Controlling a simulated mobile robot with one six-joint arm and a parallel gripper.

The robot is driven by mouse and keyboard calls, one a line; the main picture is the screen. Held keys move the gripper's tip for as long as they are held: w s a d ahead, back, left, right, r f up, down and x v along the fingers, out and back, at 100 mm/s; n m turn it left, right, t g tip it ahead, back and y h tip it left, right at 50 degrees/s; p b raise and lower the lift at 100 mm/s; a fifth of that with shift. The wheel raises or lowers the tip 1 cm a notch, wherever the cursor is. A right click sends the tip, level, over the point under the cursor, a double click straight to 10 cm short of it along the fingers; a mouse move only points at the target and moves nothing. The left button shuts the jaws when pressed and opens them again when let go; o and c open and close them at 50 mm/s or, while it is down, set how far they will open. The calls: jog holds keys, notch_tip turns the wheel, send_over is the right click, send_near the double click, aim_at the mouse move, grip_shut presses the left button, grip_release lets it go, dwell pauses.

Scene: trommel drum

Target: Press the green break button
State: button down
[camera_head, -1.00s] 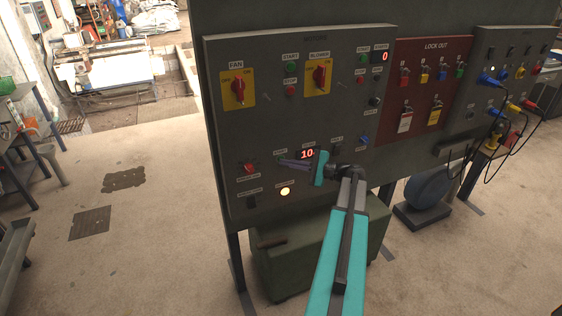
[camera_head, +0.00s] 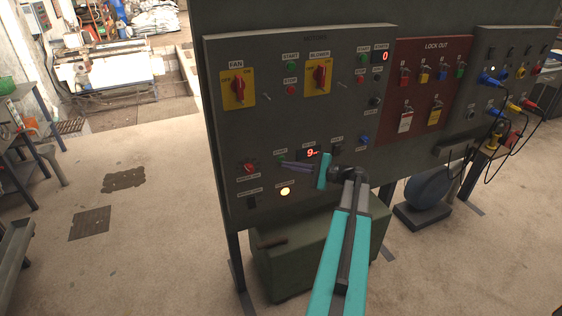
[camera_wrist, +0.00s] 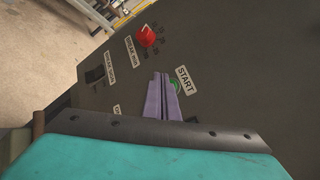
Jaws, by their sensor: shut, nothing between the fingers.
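My gripper (camera_head: 283,163) is shut and empty, with its purple fingers pointing at the lower left of the grey control panel (camera_head: 345,105). In the wrist view the fingertips (camera_wrist: 161,76) lie over the left part of a green button (camera_wrist: 176,86) beside a START label. Only part of the button's green rim shows there. In the head view the fingers and label mostly hide that button. Whether the tips touch it or stop just short, I cannot tell. A red digital display (camera_head: 311,153) right of the button reads 9.
A red knob (camera_head: 249,167) and a black switch (camera_wrist: 95,75) sit to the left of the button. A lit yellow lamp (camera_head: 285,191) is below it. The red lockout board (camera_head: 432,60) is on the right. Open floor lies left of the panel.

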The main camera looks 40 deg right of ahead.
jog(key=shift+s+a, duration=0.3)
jog(key=shift+s, duration=0.5)
jog(key=shift+s+a, duration=0.35)
jog(key=shift+s, duration=0.4)
jog(key=shift+s+a, duration=0.3)
jog(key=shift+s, duration=0.5)
